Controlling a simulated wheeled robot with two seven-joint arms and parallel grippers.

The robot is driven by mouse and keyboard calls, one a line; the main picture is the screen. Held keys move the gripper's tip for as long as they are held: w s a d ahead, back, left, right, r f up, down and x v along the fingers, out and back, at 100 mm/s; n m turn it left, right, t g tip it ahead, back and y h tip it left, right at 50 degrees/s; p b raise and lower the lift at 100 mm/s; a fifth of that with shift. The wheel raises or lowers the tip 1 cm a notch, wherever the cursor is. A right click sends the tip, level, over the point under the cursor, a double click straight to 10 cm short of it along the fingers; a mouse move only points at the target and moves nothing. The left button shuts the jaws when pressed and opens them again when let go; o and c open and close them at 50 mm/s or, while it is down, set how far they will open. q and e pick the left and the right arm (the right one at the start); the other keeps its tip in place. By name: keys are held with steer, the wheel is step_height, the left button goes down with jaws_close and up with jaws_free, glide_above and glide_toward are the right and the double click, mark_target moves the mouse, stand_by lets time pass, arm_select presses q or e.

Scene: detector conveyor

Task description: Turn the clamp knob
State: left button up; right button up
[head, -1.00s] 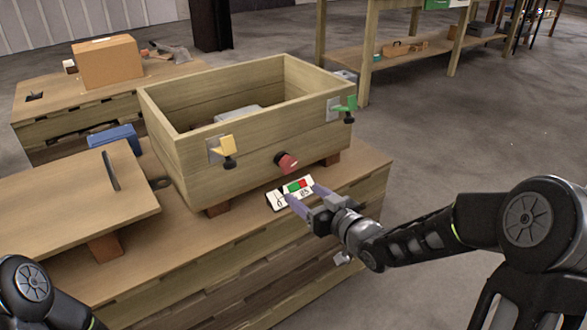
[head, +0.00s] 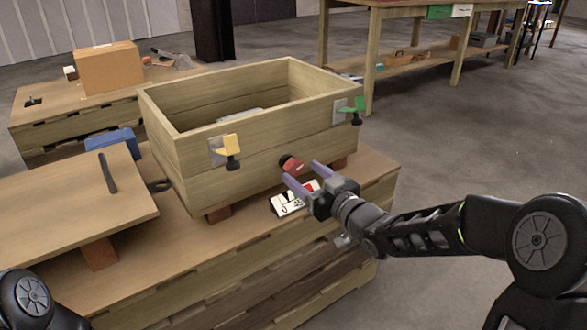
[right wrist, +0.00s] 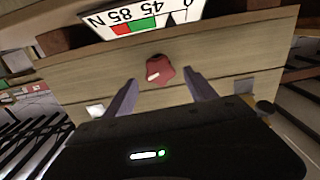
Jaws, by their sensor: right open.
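The red clamp knob (head: 291,165) sticks out of the front wall of the wooden box (head: 265,162), low and right of the middle. A gauge card (head: 288,203) with numbers and red and green zones lies below it, partly hidden by my gripper in the head view. My right gripper (head: 304,176) is open and empty, its purple fingers pointing at the knob. In the right wrist view the knob (right wrist: 159,69) shows ahead, between and beyond the fingertips (right wrist: 160,79), and does not look gripped. My left gripper is out of view; only part of my left arm shows.
A yellow latch (head: 229,146) and a green latch (head: 352,108) stick out of the box front on either side of the knob. A slanted wooden board (head: 70,205) stands at left. A cardboard box (head: 107,68) sits on the table behind.

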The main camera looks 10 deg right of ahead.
mark_target(296, 168)
steer(key=b+x, duration=0.1)
steer(key=x, duration=0.3)
steer(key=shift+w+a, duration=0.15)
steer(key=shift+w, duration=0.25)
steer(key=shift+c, duration=0.3)
steer(key=c, duration=1.3)
